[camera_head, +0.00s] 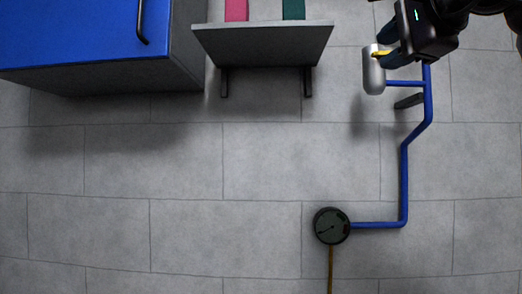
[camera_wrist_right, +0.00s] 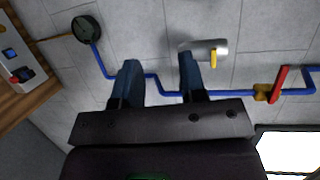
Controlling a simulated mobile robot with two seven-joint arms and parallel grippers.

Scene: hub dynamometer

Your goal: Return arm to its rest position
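My right gripper (camera_head: 386,46) is at the upper right of the head view, beside or over a silver cylinder (camera_head: 373,75) with a small yellow part. In the right wrist view the two dark blue fingers of this gripper (camera_wrist_right: 160,72) stand wide apart with nothing held between them. The silver cylinder (camera_wrist_right: 196,49) and its yellow lever (camera_wrist_right: 213,58) show beyond the right-hand finger there, partly hidden by it. Whether a finger touches the cylinder, I cannot tell. My left gripper is in neither view.
A blue pipe (camera_head: 404,180) runs along the grey tiles to a round dark gauge (camera_head: 332,226). A red lever (camera_wrist_right: 280,84) sits on a brass valve. A blue-topped cabinet (camera_head: 70,30) and a grey shelf (camera_head: 264,44) stand at upper left. A wooden-edged button panel (camera_wrist_right: 22,65) is at left.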

